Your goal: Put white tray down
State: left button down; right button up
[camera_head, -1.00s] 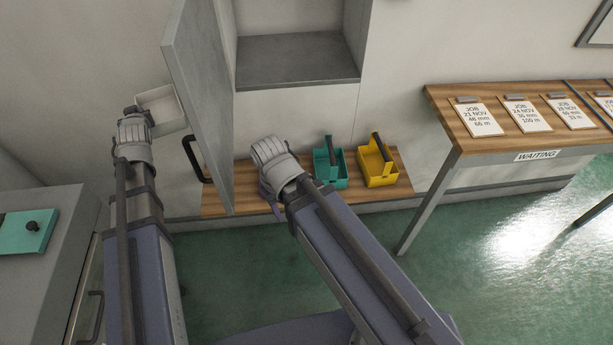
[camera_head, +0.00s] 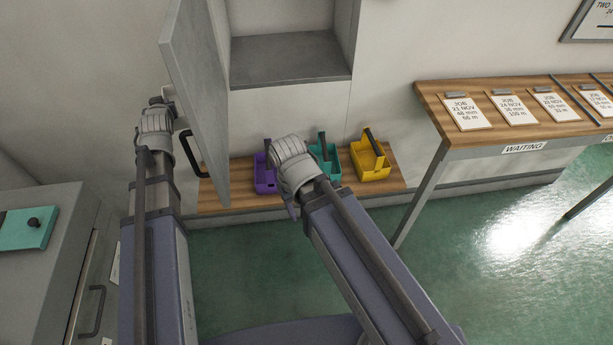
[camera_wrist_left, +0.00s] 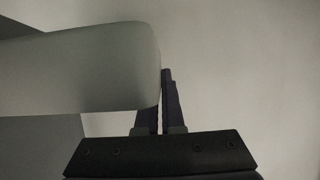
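The white tray (camera_head: 168,91) is almost wholly hidden in the head view; only a small pale piece shows between my left gripper (camera_head: 157,101) and the open grey door. In the left wrist view a large pale, round-cornered shape, which looks like the tray (camera_wrist_left: 80,70), fills the left side. The dark fingers of my left gripper (camera_wrist_left: 162,105) are close together at its right edge and appear closed on its wall.
The open grey door (camera_head: 205,95) with a black handle stands right of my left gripper. Purple (camera_head: 265,180), teal (camera_head: 329,165) and yellow (camera_head: 371,164) bins stand on the low wooden shelf (camera_head: 222,201). The grey cupboard ledge (camera_head: 290,60) is bare. A wooden table (camera_head: 430,92) with job cards is at right.

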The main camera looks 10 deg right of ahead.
pick_arm(q)
jog(key=w+d+f+m+h+b, duration=0.1)
jog(key=w+d+f+b, duration=0.1)
jog(key=f+b, duration=1.1)
jog(key=w+d+f+m+h+b, duration=0.2)
jog(key=d+f+b, duration=0.1)
jog(key=f+b, duration=1)
notch_tip(320, 180, down, 3)
jog(key=shift+r+t+b, duration=0.15)
jog(key=shift+t+b, duration=0.15)
jog(key=shift+b, duration=0.05)
jog(key=shift+w+d, duration=0.1)
notch_tip(320, 180, down, 10)
jog(key=b, duration=1)
jog(key=shift+f, duration=0.2)
jog(key=c, duration=1)
grip_release()
jog(key=shift+r, duration=0.1)
jog(key=shift+c, duration=0.2)
